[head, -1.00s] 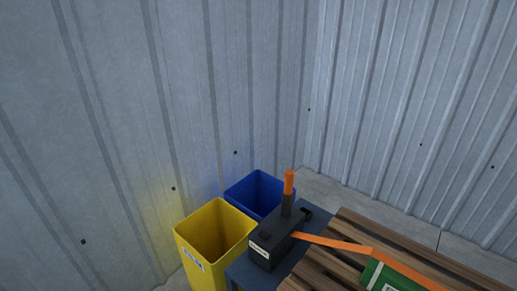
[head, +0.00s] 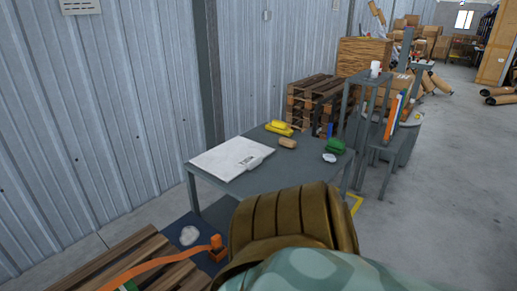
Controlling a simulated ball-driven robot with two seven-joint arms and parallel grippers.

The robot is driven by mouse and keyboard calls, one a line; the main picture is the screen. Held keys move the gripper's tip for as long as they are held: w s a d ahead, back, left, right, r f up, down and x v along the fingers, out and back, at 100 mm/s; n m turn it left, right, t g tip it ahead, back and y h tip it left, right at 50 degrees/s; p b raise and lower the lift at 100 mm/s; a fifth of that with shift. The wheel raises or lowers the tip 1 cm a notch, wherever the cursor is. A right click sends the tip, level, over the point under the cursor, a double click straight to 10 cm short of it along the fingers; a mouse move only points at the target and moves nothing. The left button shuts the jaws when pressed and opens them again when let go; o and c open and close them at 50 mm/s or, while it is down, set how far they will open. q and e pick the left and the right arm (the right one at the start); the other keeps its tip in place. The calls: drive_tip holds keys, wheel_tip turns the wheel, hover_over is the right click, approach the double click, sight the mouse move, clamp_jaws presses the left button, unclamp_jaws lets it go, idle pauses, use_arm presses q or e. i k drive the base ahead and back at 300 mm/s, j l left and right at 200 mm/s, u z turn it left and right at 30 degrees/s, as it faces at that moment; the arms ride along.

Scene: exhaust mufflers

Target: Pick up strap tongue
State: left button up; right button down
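An orange strap (head: 150,266) runs across the wooden pallet (head: 85,264) at the bottom left of the head view. It reaches a small orange upright piece (head: 216,242) on a dark blue surface beside the pallet. This piece may be the strap tongue, but it is too small to tell. A white crumpled item (head: 189,235) lies near it. Neither of my grippers shows in this view.
A large brown ribbed shape (head: 290,222) and a teal patterned surface (head: 330,272) block the bottom centre. Behind stands a grey table (head: 310,170) with a white board (head: 225,158), yellow items (head: 279,128) and a green item (head: 335,146). Open floor (head: 440,200) lies right.

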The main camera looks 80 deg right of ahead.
sight(216, 242)
drive_tip(key=z, duration=2.15)
drive_tip(key=i+l+u, duration=0.1)
drive_tip(key=u, duration=0.35)
drive_tip(key=l+u, duration=0.25)
drive_tip(key=u, duration=0.2)
drive_tip(key=i+l+u, duration=0.1)
drive_tip(key=l+u, duration=0.15)
drive_tip(key=u, duration=0.15)
drive_tip(key=l+u, duration=0.3)
drive_tip(key=l, duration=0.7)
drive_tip(key=k+l+u, duration=0.1)
drive_tip(key=l+u, duration=0.2)
drive_tip(key=l, duration=0.65)
